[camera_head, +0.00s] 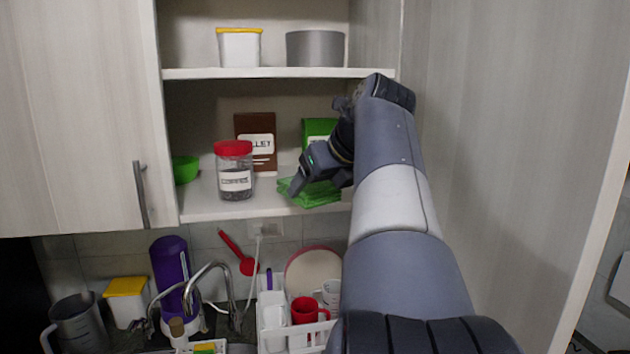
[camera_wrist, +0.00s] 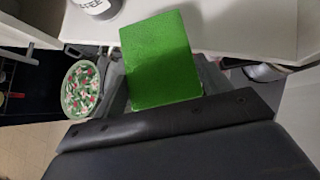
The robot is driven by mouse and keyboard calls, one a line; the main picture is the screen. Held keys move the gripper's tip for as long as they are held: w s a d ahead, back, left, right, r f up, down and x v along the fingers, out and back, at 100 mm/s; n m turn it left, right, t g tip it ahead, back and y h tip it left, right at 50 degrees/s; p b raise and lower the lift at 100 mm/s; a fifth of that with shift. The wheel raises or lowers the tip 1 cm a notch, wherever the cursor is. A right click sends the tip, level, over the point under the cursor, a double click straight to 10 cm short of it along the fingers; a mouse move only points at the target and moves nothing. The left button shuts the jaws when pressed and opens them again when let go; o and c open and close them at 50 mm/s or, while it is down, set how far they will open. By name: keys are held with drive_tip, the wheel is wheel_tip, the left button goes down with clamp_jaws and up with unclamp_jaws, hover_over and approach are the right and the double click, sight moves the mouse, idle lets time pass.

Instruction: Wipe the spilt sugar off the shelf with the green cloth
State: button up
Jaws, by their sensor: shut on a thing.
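The green cloth (camera_head: 316,195) looks folded and sits at the front edge of the lower cupboard shelf (camera_head: 205,204). It also shows as a flat green block in the wrist view (camera_wrist: 160,60), by the white shelf (camera_wrist: 235,25). My gripper (camera_head: 298,186) is at the cloth and shut on it; its fingertips are partly hidden. I cannot make out any spilt sugar on the pale shelf; my arm hides the shelf's right end.
A red-lidded coffee jar (camera_head: 235,178) stands just left of the cloth. Behind are a brown packet (camera_head: 257,135) and a green packet (camera_head: 318,128). A green bowl (camera_head: 185,168) is at the left. The upper shelf (camera_head: 275,73) is above; a sink tap (camera_head: 222,275) is below.

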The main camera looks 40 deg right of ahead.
drive_tip(key=s+a, duration=0.1)
drive_tip(key=s, duration=0.1)
drive_tip(key=s+a, duration=0.1)
drive_tip(key=s, duration=0.2)
drive_tip(key=s+a, duration=0.1)
drive_tip(key=s, duration=0.1)
drive_tip(key=shift+s+a, duration=0.4)
idle(0.4)
